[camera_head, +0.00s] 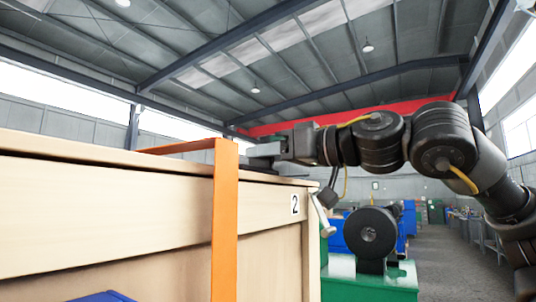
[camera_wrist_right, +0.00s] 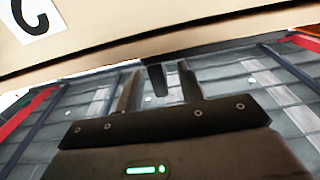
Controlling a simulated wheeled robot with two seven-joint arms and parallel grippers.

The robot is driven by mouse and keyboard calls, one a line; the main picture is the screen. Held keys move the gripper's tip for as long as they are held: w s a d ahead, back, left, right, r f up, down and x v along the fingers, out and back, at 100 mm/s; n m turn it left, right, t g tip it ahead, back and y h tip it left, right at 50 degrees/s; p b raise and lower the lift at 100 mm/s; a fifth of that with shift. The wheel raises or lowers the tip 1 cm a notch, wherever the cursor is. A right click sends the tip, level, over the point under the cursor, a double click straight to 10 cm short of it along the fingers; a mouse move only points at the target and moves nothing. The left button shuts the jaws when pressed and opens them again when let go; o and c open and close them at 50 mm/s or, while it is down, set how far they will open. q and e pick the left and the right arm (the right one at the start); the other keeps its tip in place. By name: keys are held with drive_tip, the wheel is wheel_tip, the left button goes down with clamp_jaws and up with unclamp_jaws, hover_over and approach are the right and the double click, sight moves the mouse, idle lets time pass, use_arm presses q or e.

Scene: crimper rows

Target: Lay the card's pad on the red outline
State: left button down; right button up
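I cannot make out the card, its pad or a red outline in either view. My right gripper (camera_head: 262,152) is at the top edge of a wooden crate (camera_head: 110,205), just right of an orange strap (camera_head: 225,220). In the right wrist view my right gripper (camera_wrist_right: 160,92) shows two fingers apart, with a narrow dark piece (camera_wrist_right: 158,78) between them near the crate's edge. Gaps show on both sides of that piece. A dark item (camera_head: 262,166) lies on the crate top under the gripper, partly hidden. My left gripper is not in view.
The crate bears a white label with a 2 (camera_head: 295,204). A pale handle-like piece (camera_head: 322,215) hangs by its right corner. Right of the crate stands a green base (camera_head: 370,282) with a dark round reel (camera_head: 371,233). A blue object (camera_head: 103,297) shows at the bottom left.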

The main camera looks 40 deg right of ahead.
drive_tip(key=shift+s+d+f+b, duration=0.1)
drive_tip(key=shift+s+d+b, duration=0.05)
drive_tip(key=shift+s+b, duration=0.25)
drive_tip(key=b+v, duration=0.3)
drive_tip(key=v, duration=0.7)
